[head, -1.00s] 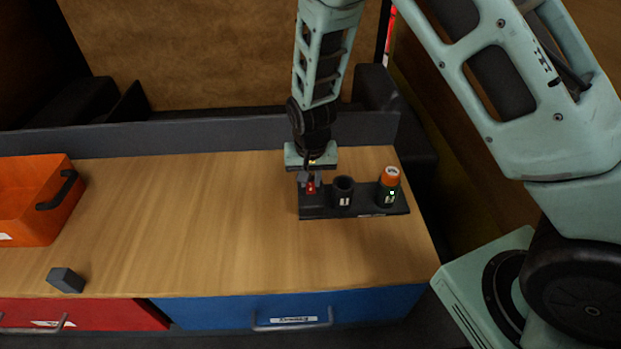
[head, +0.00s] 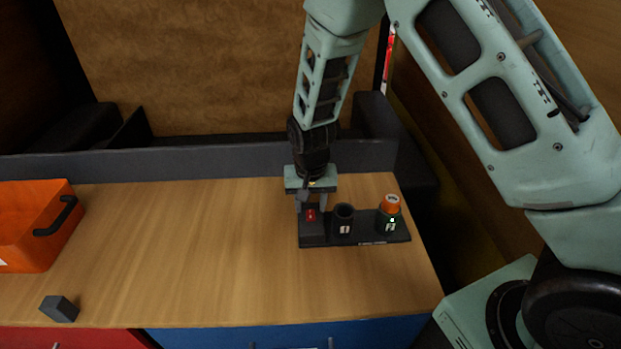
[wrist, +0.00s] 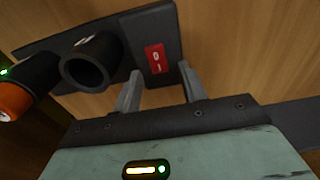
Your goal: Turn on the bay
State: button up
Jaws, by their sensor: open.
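The bay is a dark base plate (head: 362,238) on the right part of the wooden worktop. At its left end is a red switch (head: 310,215). The wrist view shows this switch (wrist: 156,59) with white 0 and 1 marks; I cannot tell which way it is set. Next to it stands an empty black cup (head: 343,219). On the right a dark cylinder with an orange cap (head: 390,206) stands upright, a small green light on its front. My gripper (head: 312,204) is open and empty at the switch, pointing down. In the wrist view its fingers (wrist: 157,90) are apart, just short of the switch.
An orange bin (head: 32,228) with a black handle stands at the left. A small grey block (head: 59,308) lies near the front edge. A red drawer (head: 70,338) and a blue drawer (head: 280,336) are below. The middle of the worktop (head: 190,250) is clear.

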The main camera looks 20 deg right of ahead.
aim_at(311, 215)
notch_tip(311, 215, up, 17)
jog(key=s+b, duration=0.1)
jog(key=b, duration=0.2)
jog(key=shift+a+f, duration=0.15)
jog(key=shift+f, duration=0.05)
